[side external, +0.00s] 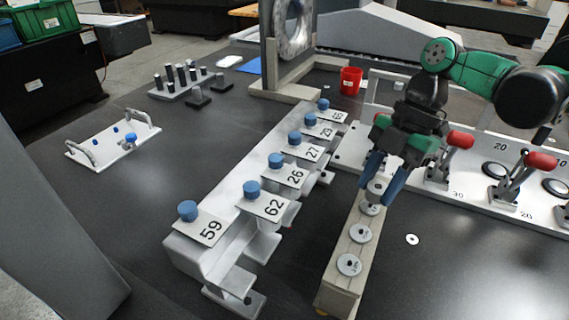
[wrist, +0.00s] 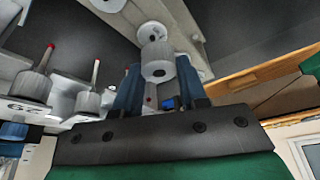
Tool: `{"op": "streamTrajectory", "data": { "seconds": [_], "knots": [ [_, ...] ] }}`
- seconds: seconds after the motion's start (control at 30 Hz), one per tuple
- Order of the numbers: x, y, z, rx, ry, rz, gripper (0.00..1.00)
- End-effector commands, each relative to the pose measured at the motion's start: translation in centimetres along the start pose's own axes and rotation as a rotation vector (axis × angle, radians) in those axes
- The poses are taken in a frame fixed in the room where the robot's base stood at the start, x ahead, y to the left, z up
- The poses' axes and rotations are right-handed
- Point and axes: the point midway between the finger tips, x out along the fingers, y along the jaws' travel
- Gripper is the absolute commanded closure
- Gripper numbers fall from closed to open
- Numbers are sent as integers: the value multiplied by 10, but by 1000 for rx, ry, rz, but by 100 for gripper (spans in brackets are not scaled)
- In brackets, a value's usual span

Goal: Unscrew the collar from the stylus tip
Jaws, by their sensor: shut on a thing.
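My gripper (side external: 379,193) has blue fingers and points down over the far part of a beige block (side external: 341,278) in the side view. In the wrist view, its fingers (wrist: 158,70) stand on either side of a light grey cylindrical piece (wrist: 157,52), and it is shut on this piece. The piece looks like the collar, upright above the block; I cannot tell whether it touches the block. The stylus tip at the collar is hidden or too small to make out. Other styli, one with a red tip (wrist: 49,47), show at the left of the wrist view.
A white rack (side external: 218,193) with numbered plates and blue knobs stands left of the block. Red-handled clamps (side external: 459,140) on a white plate are close to the right. A red cup (side external: 350,80) stands behind.

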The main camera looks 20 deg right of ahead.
Motion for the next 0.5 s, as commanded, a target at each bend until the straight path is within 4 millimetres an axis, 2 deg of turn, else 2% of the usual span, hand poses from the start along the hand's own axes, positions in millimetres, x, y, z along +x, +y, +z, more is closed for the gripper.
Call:
{"op": "streamTrajectory", "data": {
  "seconds": [0.5],
  "knots": [
    [-16, 0, -6, 1, -1, 1, 100]
  ]
}}
